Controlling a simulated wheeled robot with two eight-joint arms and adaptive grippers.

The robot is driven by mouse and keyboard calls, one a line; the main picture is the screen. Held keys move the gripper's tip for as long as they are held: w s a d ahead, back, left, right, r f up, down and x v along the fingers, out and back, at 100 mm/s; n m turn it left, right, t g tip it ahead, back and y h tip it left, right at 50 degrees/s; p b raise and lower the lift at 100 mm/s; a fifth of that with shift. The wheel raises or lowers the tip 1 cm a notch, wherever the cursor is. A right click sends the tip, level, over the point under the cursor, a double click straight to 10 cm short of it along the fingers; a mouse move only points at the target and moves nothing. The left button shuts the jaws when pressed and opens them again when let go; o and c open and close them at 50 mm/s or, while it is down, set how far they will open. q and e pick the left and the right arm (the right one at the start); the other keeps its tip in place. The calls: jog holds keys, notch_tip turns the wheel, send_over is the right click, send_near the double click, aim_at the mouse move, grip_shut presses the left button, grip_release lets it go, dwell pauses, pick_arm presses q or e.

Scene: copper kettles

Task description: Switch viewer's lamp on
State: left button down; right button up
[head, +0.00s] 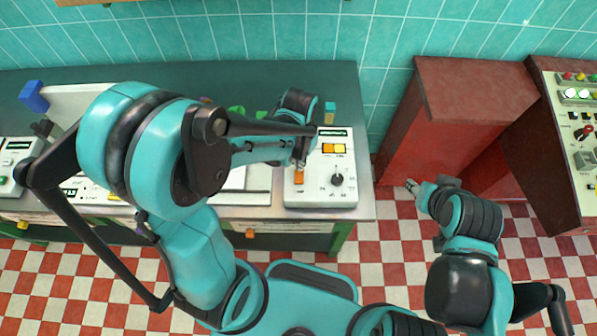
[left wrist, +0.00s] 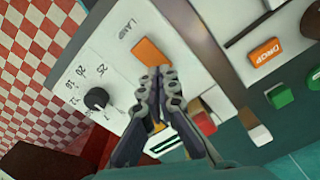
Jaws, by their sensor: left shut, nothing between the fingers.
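The viewer's white panel (head: 320,195) stands at the right end of the bench. Its orange lamp switch (head: 299,177) sits at the panel's left side. In the left wrist view the orange switch (left wrist: 152,54) lies beside the printed word LAMP. My left gripper (head: 301,164) is over the panel, just behind the switch. In the left wrist view its closed fingertips (left wrist: 154,76) are empty and point at the switch's near edge. I cannot tell if they touch it. My right gripper (head: 412,187) hangs off to the right, away from the panel; its fingers are too small to judge.
A black knob (head: 336,180) with a number scale is right of the switch; orange and yellow pieces (head: 334,148) are behind it. An orange DROP button (left wrist: 265,52) is on a neighbouring unit. A red cabinet (head: 470,92) and a control console (head: 565,130) stand to the right.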

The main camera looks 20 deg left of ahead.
pick_arm(q)
jog(key=shift+r+p, duration=1.65)
jog(key=shift+r, duration=0.8)
jog(key=shift+a+b, duration=0.15)
jog(key=shift+b, duration=0.3)
jog(key=s+a+r+n+t+b, duration=0.1)
jog(key=s+a+t+b, duration=0.3)
jog(key=b, duration=0.6)
jog(key=shift+s+a+r+n+t, duration=0.3)
jog(key=shift+s+n+t, duration=0.65)
jog(key=shift+t, duration=0.65)
